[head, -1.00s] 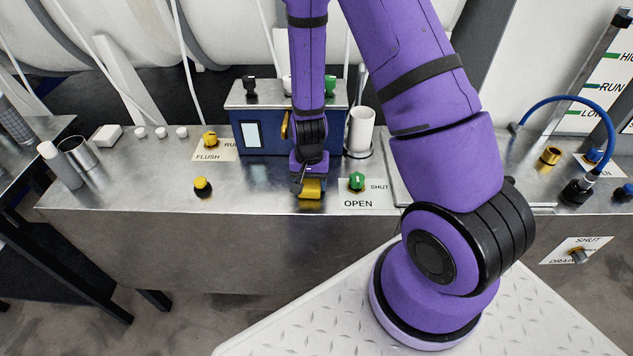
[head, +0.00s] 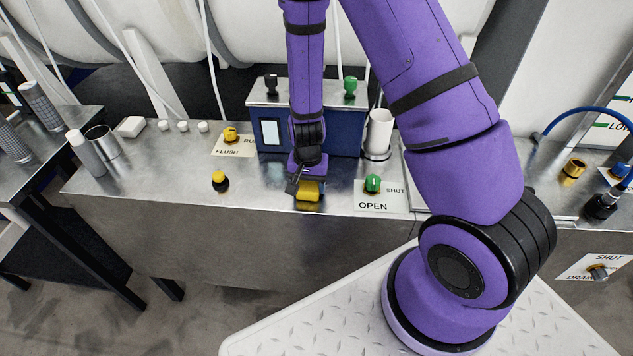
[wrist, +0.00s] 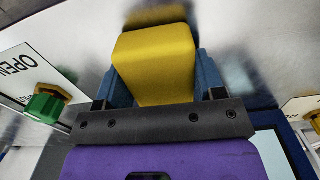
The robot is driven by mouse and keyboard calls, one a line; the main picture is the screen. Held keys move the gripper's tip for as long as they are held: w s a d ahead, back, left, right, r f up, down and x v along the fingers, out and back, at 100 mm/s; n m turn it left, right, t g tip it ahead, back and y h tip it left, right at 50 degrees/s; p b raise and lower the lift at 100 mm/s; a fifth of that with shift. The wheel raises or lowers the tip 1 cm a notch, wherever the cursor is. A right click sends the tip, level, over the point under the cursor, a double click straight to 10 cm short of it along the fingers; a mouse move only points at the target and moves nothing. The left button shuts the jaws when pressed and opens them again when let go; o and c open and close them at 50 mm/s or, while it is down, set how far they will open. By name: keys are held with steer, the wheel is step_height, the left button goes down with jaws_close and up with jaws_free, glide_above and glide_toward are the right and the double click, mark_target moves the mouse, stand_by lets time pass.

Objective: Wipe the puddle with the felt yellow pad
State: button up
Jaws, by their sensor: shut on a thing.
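The felt yellow pad (head: 309,190) is at the end of my arm, low over the front part of the steel bench top. In the wrist view the yellow pad (wrist: 155,62) sits between the two blue-grey fingers of my gripper (wrist: 157,88), which is shut on it. I cannot tell whether the pad touches the bench. The puddle cannot be made out clearly; a darker shiny patch shows on the steel around the pad, which may be a reflection.
A green knob (head: 373,184) on an OPEN/SHUT plate stands right of the pad. A yellow-black button (head: 219,181) and a FLUSH knob (head: 230,135) are to the left. A blue box (head: 345,138) and white cup (head: 379,132) stand behind. Bare steel lies left of the pad.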

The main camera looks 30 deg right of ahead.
steer(key=shift+w+a, duration=1.05)
steer(key=shift+w, duration=0.2)
steer(key=shift+w+a+f, duration=0.15)
steer(key=shift+w+a, duration=0.6)
steer(key=shift+w, duration=0.1)
steer(key=shift+s, duration=0.1)
steer(key=shift+r, duration=0.5)
steer(key=shift+s+r, duration=0.1)
steer(key=shift+r, duration=2.35)
step_height(320, 180, up, 3)
